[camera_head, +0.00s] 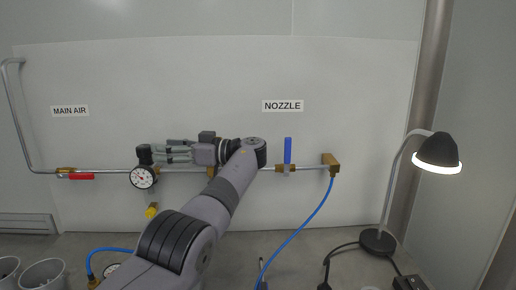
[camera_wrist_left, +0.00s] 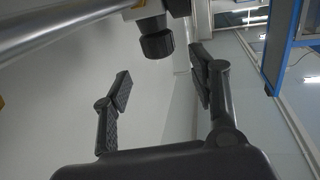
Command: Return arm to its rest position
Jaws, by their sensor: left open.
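My left arm reaches up from the bottom of the head view to the pipe on the wall panel. Its left gripper (camera_head: 168,151) points left, level with a black knob (camera_head: 144,154) above a round white gauge (camera_head: 143,177). In the left wrist view the two fingers of this gripper (camera_wrist_left: 160,62) are spread apart with nothing held between them. The black knob (camera_wrist_left: 157,45) shows just beyond the fingertips; I cannot tell whether they touch it. My right gripper is in neither view.
A red handle (camera_head: 80,177) lies along the pipe under the MAIN AIR label (camera_head: 69,111). A blue handle (camera_head: 288,150) stands upright under the NOZZLE label (camera_head: 283,106). A blue hose (camera_head: 301,230) hangs down. A lit lamp (camera_head: 438,153) stands right; grey bins (camera_head: 44,274) stand lower left.

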